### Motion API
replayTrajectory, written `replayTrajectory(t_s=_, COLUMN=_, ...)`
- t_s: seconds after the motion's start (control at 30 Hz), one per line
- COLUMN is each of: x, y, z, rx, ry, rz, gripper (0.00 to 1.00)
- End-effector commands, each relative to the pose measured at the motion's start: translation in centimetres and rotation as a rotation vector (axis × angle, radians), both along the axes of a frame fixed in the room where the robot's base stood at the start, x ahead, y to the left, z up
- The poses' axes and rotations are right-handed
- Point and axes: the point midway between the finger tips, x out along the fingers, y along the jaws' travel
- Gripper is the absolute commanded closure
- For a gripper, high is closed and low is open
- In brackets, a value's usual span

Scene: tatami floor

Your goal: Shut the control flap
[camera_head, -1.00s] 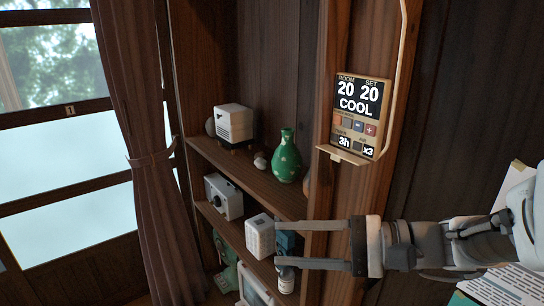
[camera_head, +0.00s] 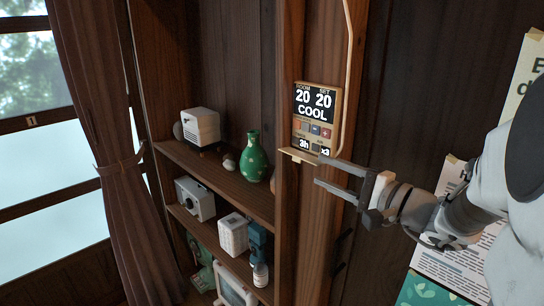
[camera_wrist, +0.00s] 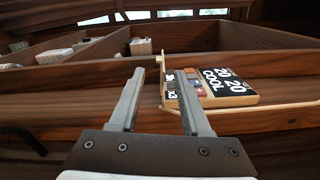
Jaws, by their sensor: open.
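The control panel (camera_head: 315,110) is on the wooden post, with a dark display reading 20, 20 and COOL above small buttons. Its control flap (camera_head: 298,155) is open, sticking out as a light wooden ledge at the panel's lower edge. In the wrist view the panel (camera_wrist: 215,88) lies sideways on the right, and the flap (camera_wrist: 162,92) shows nearly edge-on. My gripper (camera_head: 318,173) is open and empty, just below and right of the flap. In the wrist view its fingertips (camera_wrist: 158,70) are near the flap; whether they touch it I cannot tell.
Shelves left of the post hold a green vase (camera_head: 254,158), a white box (camera_head: 200,126), a camera-like box (camera_head: 195,199) and other small items. A pale cable (camera_head: 349,80) runs beside the panel. Papers (camera_head: 455,240) hang on the right wall.

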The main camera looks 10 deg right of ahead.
Motion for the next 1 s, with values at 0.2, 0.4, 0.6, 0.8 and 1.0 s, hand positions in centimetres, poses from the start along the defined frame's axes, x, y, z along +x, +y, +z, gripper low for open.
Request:
replayTrajectory(t_s=0.2, x=3.8, y=2.8, z=0.1, rx=0.001, ry=0.001, rz=0.004, gripper=0.53)
replayTrajectory(t_s=0.4, x=5.9, y=4.3, z=0.1, rx=0.001, ry=-0.001, rz=0.003, gripper=0.53)
replayTrajectory(t_s=0.6, x=6.6, y=4.8, z=0.0, rx=0.000, ry=0.000, rz=0.001, gripper=0.53)
replayTrajectory(t_s=0.8, x=6.6, y=4.8, z=0.0, rx=0.000, ry=0.000, rz=0.001, gripper=0.53)
replayTrajectory(t_s=1.0, x=6.6, y=4.8, z=0.0, rx=0.000, ry=0.000, rz=0.001, gripper=0.85)
